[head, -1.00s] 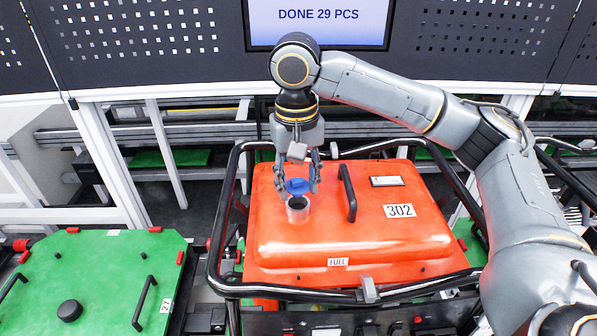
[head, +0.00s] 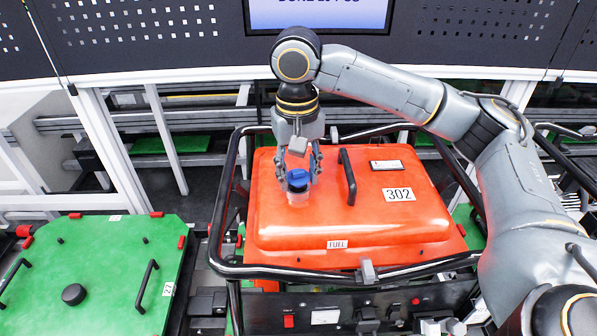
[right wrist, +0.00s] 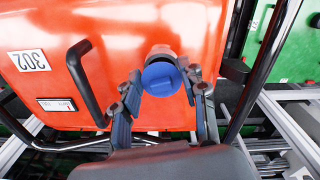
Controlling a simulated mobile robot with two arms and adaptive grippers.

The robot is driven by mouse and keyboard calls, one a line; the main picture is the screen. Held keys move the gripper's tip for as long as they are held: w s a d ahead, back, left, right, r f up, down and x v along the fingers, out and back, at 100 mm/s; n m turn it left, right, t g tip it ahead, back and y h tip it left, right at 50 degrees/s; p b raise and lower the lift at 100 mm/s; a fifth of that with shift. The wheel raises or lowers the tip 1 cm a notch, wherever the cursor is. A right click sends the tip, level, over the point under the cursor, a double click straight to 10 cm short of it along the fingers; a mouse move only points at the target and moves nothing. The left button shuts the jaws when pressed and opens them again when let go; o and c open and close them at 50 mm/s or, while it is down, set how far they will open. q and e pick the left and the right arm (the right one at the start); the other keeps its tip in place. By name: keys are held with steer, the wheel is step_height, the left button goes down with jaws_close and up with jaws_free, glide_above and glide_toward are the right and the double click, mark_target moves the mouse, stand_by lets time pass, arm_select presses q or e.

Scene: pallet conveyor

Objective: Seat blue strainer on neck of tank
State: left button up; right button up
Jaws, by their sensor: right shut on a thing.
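The orange tank (head: 350,225) has a pale, translucent neck (head: 298,198) on its top left. The neck also shows in the right wrist view (right wrist: 160,51). The blue strainer (head: 298,177) is at the neck's mouth and covers the opening, with a dark band under its blue top. I cannot tell if it is fully down in the neck. In the right wrist view the strainer's round blue top (right wrist: 160,78) sits between the fingers. My right gripper (head: 299,168) points down and is shut on the strainer. My left gripper is not in view.
A black handle (head: 347,177) stands on the tank close right of the neck. A black tube frame (head: 222,215) surrounds the tank. A green pallet (head: 100,255) with black handles lies to the left. A screen (head: 318,15) hangs at the back.

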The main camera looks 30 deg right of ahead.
steer(key=shift+f, duration=0.55)
steer(key=shift+o, duration=0.2)
steer(key=shift+s+a+f, duration=0.1)
steer(key=shift+s+f, duration=0.15)
steer(key=shift+f, duration=0.25)
stand_by(0.3)
steer(key=shift+f, duration=0.1)
steer(key=shift+s+f, duration=0.1)
steer(key=shift+f, duration=0.1)
steer(key=shift+c, duration=1.1)
steer(key=shift+o, duration=0.3)
steer(key=o, duration=1.2)
steer(key=shift+f, duration=0.1)
steer(key=shift+o, duration=0.9)
steer(key=shift+w, duration=0.35)
steer(key=o, duration=0.3)
steer(key=shift+s+r, duration=0.1)
steer(key=shift+r, duration=0.15)
